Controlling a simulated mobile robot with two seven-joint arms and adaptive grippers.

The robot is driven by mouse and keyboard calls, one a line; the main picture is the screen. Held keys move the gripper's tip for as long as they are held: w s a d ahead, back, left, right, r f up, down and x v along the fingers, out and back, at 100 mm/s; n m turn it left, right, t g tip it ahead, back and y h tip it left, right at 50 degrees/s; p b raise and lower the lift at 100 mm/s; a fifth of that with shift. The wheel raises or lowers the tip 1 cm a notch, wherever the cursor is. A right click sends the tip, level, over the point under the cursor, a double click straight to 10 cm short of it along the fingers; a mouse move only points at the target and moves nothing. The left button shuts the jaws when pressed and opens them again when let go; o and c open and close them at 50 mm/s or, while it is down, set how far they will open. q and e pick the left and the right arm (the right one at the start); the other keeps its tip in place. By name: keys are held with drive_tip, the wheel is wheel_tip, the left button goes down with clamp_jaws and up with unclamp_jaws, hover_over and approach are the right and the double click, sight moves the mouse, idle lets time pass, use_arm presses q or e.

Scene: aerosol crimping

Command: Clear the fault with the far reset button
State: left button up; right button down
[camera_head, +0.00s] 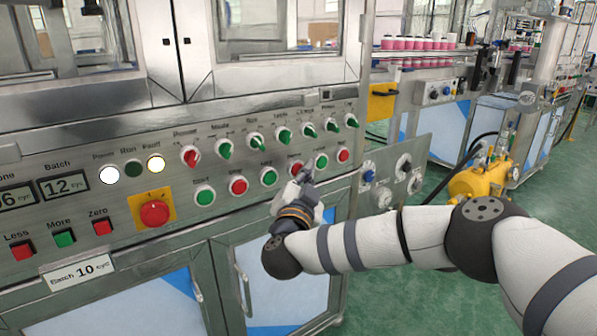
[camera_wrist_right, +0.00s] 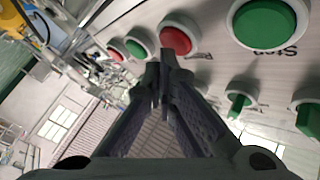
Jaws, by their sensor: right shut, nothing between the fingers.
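The machine's control panel (camera_head: 225,205) has a lower row of round buttons, alternating green and red. A red button (camera_head: 296,167) is just above my right gripper (camera_head: 306,178). Further right are a green button (camera_head: 321,160) and, at the row's far end, a red button (camera_head: 343,155). Their small labels are hard to read, so I cannot tell which is the reset. In the right wrist view the shut, empty fingertips (camera_wrist_right: 160,82) are below a red button (camera_wrist_right: 176,40); contact cannot be told. My left gripper is out of view.
Green selector knobs (camera_head: 256,139) and a red one (camera_head: 191,156) line the panel above the buttons. A red emergency stop (camera_head: 155,213) on a yellow plate is at left. A side plate with knobs (camera_head: 403,163) stands right of the panel. Green floor is open at lower right.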

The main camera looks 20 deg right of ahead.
use_arm(q)
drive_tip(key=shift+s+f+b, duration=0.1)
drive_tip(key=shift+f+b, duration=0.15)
drive_tip(key=shift+b, duration=0.05)
use_arm(e)
drive_tip(key=shift+w+a, duration=0.15)
drive_tip(key=shift+w, duration=0.2)
idle(0.4)
use_arm(q)
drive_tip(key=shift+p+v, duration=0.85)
drive_tip(key=shift+p, duration=0.15)
use_arm(e)
drive_tip(key=shift+s+d, duration=0.25)
drive_tip(key=shift+s, duration=0.5)
use_arm(q)
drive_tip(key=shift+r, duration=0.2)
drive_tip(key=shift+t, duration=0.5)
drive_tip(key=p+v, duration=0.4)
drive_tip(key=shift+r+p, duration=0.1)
drive_tip(key=shift+p, duration=0.2)
use_arm(e)
drive_tip(key=s, duration=0.1)
drive_tip(key=s+d, duration=0.1)
drive_tip(key=s, duration=0.2)
drive_tip(key=shift+s+d, duration=0.35)
drive_tip(key=shift+d, duration=0.05)
